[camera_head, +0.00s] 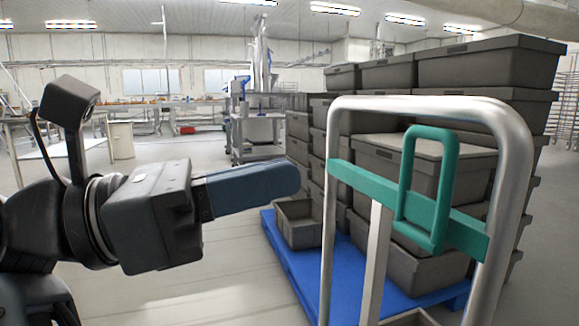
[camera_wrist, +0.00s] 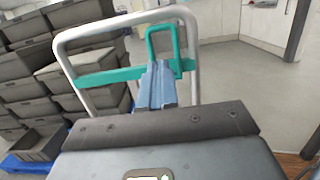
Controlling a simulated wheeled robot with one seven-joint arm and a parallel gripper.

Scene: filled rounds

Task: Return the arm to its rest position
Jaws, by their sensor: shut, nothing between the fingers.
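My gripper (camera_head: 296,179) reaches in from the left in the head view, with its blue fingers together and pointing right. Nothing shows between the fingers. In the wrist view my gripper (camera_wrist: 157,66) is also closed, and it overlaps a metal frame (camera_wrist: 67,40) with a green crossbar (camera_wrist: 107,76) and green handle. In the head view the metal frame (camera_head: 513,165) stands to the right of the fingertips, with a visible gap between them. Its green handle (camera_head: 404,180) is upright on the crossbar. My arm is held out roughly level.
Grey crates (camera_head: 487,63) are stacked high on a blue pallet (camera_head: 300,262) behind the frame. A small open crate (camera_head: 297,224) sits at the pallet's left edge. Tables (camera_head: 45,120) and a rack (camera_head: 262,125) stand farther back. The floor (camera_head: 210,285) below my arm is clear.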

